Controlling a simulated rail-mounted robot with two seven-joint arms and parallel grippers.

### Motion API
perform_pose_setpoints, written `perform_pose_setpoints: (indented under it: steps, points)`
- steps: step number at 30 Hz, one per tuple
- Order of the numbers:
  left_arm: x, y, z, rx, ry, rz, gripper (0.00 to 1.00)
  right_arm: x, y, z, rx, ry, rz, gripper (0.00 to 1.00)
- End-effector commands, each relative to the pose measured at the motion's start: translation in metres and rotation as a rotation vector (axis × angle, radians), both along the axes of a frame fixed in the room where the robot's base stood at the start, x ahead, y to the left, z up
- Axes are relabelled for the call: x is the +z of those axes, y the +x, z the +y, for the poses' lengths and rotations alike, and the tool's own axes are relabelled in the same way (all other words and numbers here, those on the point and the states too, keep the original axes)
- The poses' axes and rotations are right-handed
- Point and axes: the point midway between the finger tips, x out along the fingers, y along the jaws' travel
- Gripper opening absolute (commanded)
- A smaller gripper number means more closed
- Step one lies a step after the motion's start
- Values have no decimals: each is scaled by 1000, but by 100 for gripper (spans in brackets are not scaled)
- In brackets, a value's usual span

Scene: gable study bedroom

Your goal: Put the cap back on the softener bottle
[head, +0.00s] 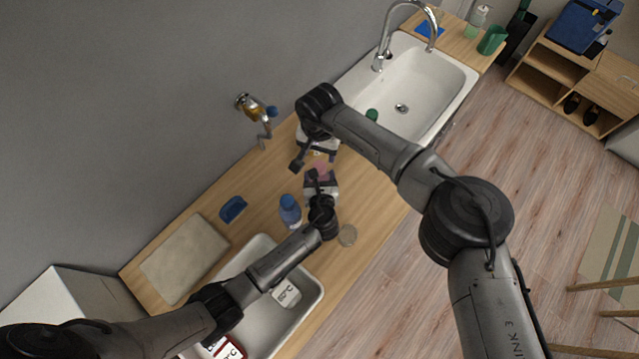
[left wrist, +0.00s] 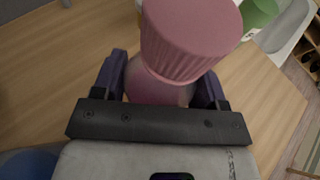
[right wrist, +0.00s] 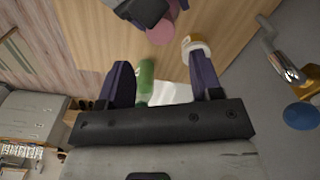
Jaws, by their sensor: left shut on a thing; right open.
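I cannot tell whether the cap is seated fully. The pink also shows small in the head view (head: 321,166). My right gripper (head: 318,148) is open just beyond it, nearer the sink. In the right wrist view nothing is between its fingers (right wrist: 163,78), and the pink thing shows apart from them.
A blue sponge-like thing (head: 232,208) and a board (head: 185,258) lie left. The white sink (head: 440,80) is beyond. A brown-and-white jar (right wrist: 196,46) is near my right gripper.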

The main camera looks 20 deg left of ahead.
Motion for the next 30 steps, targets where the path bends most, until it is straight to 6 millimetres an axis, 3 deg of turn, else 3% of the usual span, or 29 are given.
perform_pose_setpoints:
  steps: [11, 24, 30]
  points:
    - [0, 0, 0, 0, 0, 0, 0, -4, 0, 0, -2, 2, 1, 59]
    - [0, 0, 0, 0, 0, 0, 0, -58, -1, 1, -4, 3, 2, 59]
    - [0, 0, 0, 0, 0, 0, 0, -75, 0, 1, -4, 3, 1, 59]
